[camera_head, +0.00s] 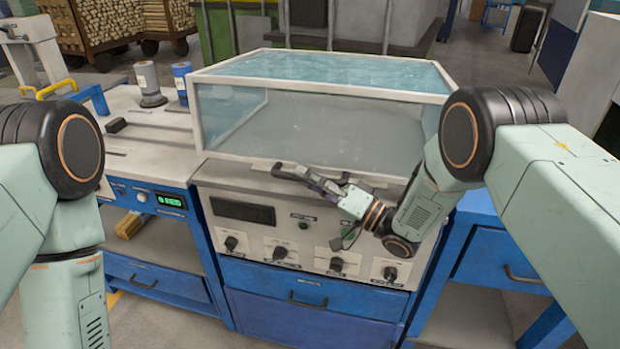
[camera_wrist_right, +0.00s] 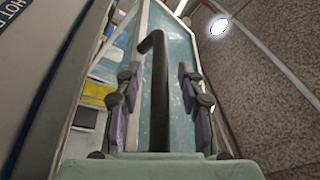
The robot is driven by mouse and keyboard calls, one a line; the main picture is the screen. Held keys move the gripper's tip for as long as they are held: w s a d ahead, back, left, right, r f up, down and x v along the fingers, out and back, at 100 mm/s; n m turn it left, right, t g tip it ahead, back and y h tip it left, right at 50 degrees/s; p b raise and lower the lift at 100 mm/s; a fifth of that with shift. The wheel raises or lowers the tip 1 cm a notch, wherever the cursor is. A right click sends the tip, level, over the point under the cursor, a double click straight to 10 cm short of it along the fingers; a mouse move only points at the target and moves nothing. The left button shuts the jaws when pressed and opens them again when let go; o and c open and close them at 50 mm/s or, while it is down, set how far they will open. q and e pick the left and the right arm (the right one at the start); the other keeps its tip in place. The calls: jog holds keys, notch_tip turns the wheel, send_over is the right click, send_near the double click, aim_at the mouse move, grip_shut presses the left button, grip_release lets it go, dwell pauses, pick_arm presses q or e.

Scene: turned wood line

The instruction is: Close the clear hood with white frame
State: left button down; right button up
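The clear hood with white frame (camera_head: 320,70) sits over the top of the grey and blue machine. Its lower front edge is close to the machine's top; I cannot tell whether a small gap is left. A dark bar handle (camera_head: 286,172) is at the hood's lower front. My right gripper (camera_head: 315,181) is at this handle. In the right wrist view the black handle (camera_wrist_right: 160,100) lies between the two fingers of my right gripper (camera_wrist_right: 160,110), with space on both sides, so the gripper is open around it. My left gripper is out of view below the left arm.
The machine's front panel (camera_head: 305,240) has knobs and a dark display just below my right gripper. A workbench (camera_head: 150,140) with a grey and a blue cylinder (camera_head: 181,80) stands at the left. Blue drawers (camera_head: 310,295) are below.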

jog(key=v, duration=1.2)
jog(key=shift+c, duration=0.2)
